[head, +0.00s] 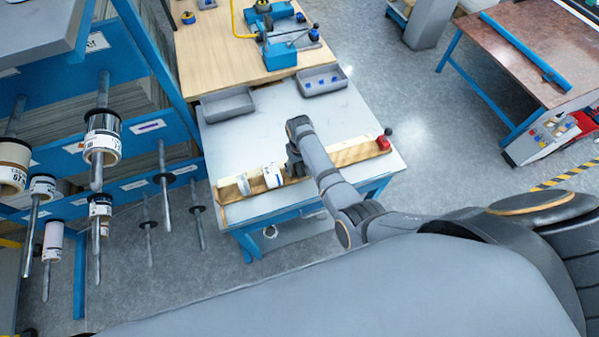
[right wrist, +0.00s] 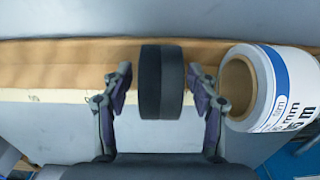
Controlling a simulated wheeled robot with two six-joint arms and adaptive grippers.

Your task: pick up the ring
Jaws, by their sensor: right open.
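A dark ring (right wrist: 162,82) stands on edge at the wooden rack in the right wrist view. My right gripper (right wrist: 159,78) is open, with one finger on each side of the ring. A gap shows between the ring and the left finger; the right finger is closer, and I cannot tell whether it touches. In the head view my right gripper (head: 295,167) is over the rack, just right of a white roll, and I cannot make out the ring there. My left gripper is not in view.
A white labelled roll (right wrist: 270,88) lies close to the right finger; it also shows in the head view (head: 272,176). The wooden rack (head: 345,157) crosses the table, with a red object (head: 383,142) at its right end. Grey trays (head: 228,104) stand at the back.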

